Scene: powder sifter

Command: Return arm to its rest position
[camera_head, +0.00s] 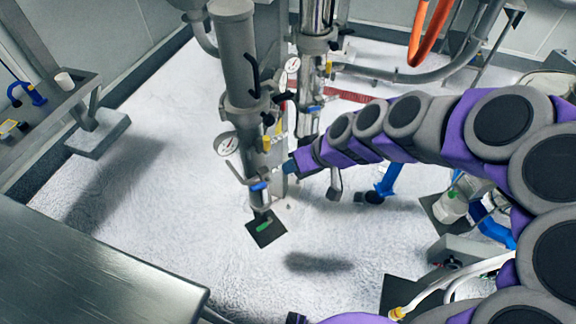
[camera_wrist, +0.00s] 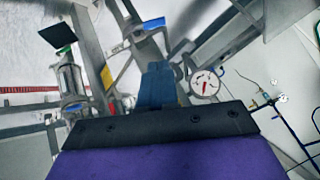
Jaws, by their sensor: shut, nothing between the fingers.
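My purple and grey arm reaches in from the right in the head view, stretched out to the left. My gripper (camera_head: 289,166) is at its end, close to the grey sifter column (camera_head: 236,62) with gauges and valves. In the wrist view my gripper's blue fingers (camera_wrist: 158,84) are together and hold nothing. A pressure gauge (camera_wrist: 205,82) shows just right of the fingers there. A valve with a blue handle (camera_wrist: 153,24) shows above them. I cannot tell whether the fingertips touch the column.
A dark plate with a green piece (camera_head: 265,229) sits below the column. A metal table (camera_head: 90,265) fills the lower left, and a bench with a white cup (camera_head: 64,81) stands upper left. Orange hose (camera_head: 428,35) hangs upper right. Open white floor lies left of the column.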

